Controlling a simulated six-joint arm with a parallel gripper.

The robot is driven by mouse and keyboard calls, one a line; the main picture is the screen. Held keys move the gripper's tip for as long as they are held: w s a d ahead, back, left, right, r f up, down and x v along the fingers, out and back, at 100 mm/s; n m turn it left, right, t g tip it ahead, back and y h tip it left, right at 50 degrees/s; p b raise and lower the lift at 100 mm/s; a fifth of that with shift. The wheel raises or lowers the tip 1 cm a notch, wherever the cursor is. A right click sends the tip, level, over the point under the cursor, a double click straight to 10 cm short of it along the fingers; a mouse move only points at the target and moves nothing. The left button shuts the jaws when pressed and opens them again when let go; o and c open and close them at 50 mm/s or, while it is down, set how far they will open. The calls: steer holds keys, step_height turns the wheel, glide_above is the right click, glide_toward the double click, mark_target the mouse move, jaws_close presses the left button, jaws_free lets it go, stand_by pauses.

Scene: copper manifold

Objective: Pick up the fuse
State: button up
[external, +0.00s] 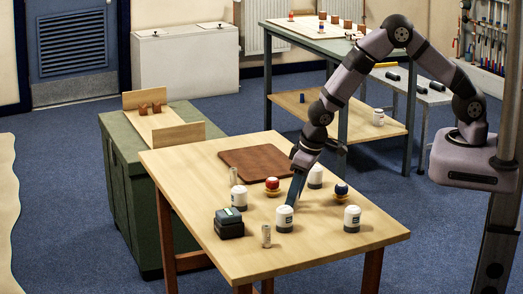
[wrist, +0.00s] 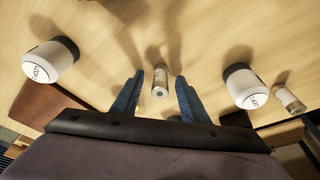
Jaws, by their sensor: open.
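In the wrist view, a fuse (wrist: 159,80), a small pale cylinder with a metallic end, stands on the wooden table between my fingers. My gripper (wrist: 157,92) is open, one blue finger on each side of it, with gaps visible. In the external view my gripper (external: 294,202) is low over the table, and the fuse between the fingers cannot be made out there. Similar small cylinders stand at the front (external: 266,236) and by the brown board (external: 234,176); the front one appears to be the cylinder at right in the wrist view (wrist: 290,98).
White containers with dark bases flank my gripper, at left (wrist: 48,62) and right (wrist: 245,85) in the wrist view. Nearby are a dark box (external: 229,225), a brown board (external: 258,165), a red knob (external: 272,184) and a blue knob (external: 341,189).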

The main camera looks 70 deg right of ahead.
jaws_close()
steer(key=shift+r, duration=0.1)
step_height(320, 180, up, 10)
steer(key=shift+f+b, duration=0.1)
steer(key=shift+b, duration=0.7)
